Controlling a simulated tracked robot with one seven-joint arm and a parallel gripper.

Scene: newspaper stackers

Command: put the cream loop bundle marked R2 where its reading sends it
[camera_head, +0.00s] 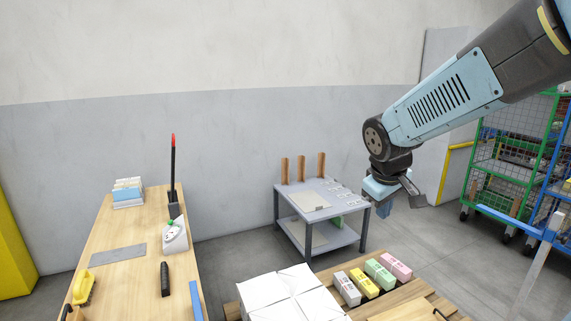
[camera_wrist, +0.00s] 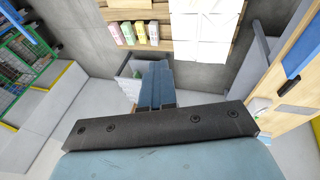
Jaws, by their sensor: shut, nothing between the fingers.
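Several small bundles sit in a row on a slatted wooden pallet (camera_head: 440,300). The palest one (camera_head: 347,288), off-white, is at the left end and may be the cream loop bundle; I cannot read a mark R2 on any of them. Beside it are a yellow bundle (camera_head: 364,283), a green one (camera_head: 380,273) and a pink one (camera_head: 397,265). The row also shows at the top of the wrist view, with the pale bundle (camera_wrist: 153,32) at its right end. My gripper (camera_head: 388,203) is shut and empty, in the air beyond and above the row. Its fingers (camera_wrist: 157,88) are together.
White stacks (camera_head: 285,290) stand left of the bundles. A grey table (camera_head: 312,212) with upright wooden posts is behind. The left bench (camera_head: 120,225) holds a white dial device (camera_head: 175,237), papers and tools. Green and blue mesh carts (camera_head: 500,160) stand at right.

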